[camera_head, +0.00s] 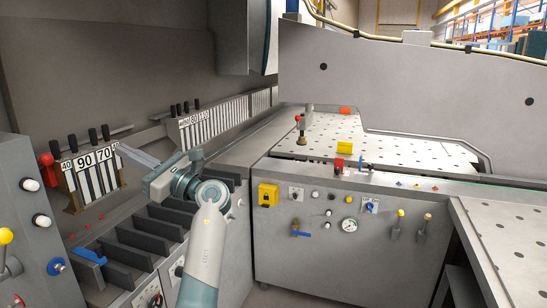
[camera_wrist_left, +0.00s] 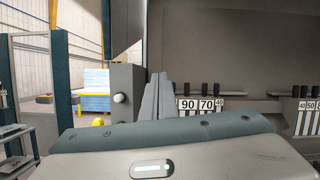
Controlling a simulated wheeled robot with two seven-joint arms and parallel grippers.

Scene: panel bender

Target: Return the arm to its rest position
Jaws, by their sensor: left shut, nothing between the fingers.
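My left arm rises from the lower middle of the head view. Its gripper (camera_head: 138,157) points to the upper left, in front of the numbered tool segments (camera_head: 95,165). The fingers lie together and hold nothing. In the left wrist view the closed fingers (camera_wrist_left: 157,97) stand upright, just left of the segments marked 90 and 70 (camera_wrist_left: 200,104). I cannot tell how far the fingertips are from the segments. My right gripper is in neither view.
A control panel (camera_head: 345,225) with a gauge, knobs and a yellow switch box is to the right. A perforated table (camera_head: 345,135) lies behind it. A grey panel with a red knob (camera_head: 45,159) stands at the left.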

